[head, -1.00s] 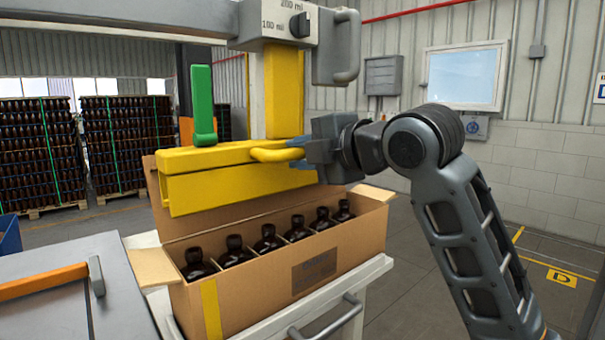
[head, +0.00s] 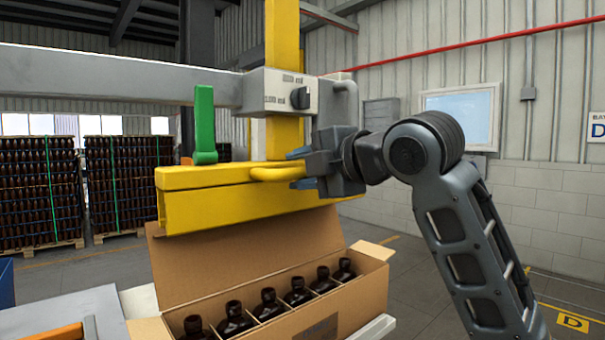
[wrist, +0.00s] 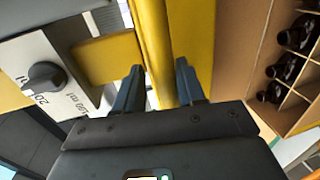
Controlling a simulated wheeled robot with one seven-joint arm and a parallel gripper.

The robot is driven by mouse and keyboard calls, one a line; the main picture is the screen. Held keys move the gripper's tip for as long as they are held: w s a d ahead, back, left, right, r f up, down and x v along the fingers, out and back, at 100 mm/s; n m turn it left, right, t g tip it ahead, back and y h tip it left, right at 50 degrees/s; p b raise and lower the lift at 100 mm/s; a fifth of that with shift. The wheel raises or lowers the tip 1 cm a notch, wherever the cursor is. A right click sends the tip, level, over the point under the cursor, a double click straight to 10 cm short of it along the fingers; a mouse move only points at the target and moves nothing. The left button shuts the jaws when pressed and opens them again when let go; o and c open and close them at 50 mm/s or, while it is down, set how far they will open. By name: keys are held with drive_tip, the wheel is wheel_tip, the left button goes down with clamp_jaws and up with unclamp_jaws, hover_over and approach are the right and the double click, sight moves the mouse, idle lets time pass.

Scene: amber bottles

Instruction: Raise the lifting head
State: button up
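The yellow lifting head (head: 235,205) is a long beam on a yellow column (head: 285,137), just under the grey selector block (head: 286,92). A green lever (head: 204,122) stands upright on the head.
An open cardboard carton (head: 345,300) with several amber bottles (head: 269,304) sits below. A black knob (head: 300,97) is on the selector block. A grey cross beam (head: 120,88) runs left. Stacked bottle pallets (head: 40,190) stand behind. Floor at the right is clear.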

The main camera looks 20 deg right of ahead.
drive_tip(key=shift+o, duration=0.6)
drive_tip(key=shift+s, duration=0.1)
drive_tip(key=shift+s+d, duration=0.1)
drive_tip(key=shift+s, duration=0.1)
drive_tip(key=b+v, duration=0.1)
drive_tip(key=v, duration=0.6)
drive_tip(key=shift+b, duration=0.4)
drive_tip(key=shift+s, duration=0.1)
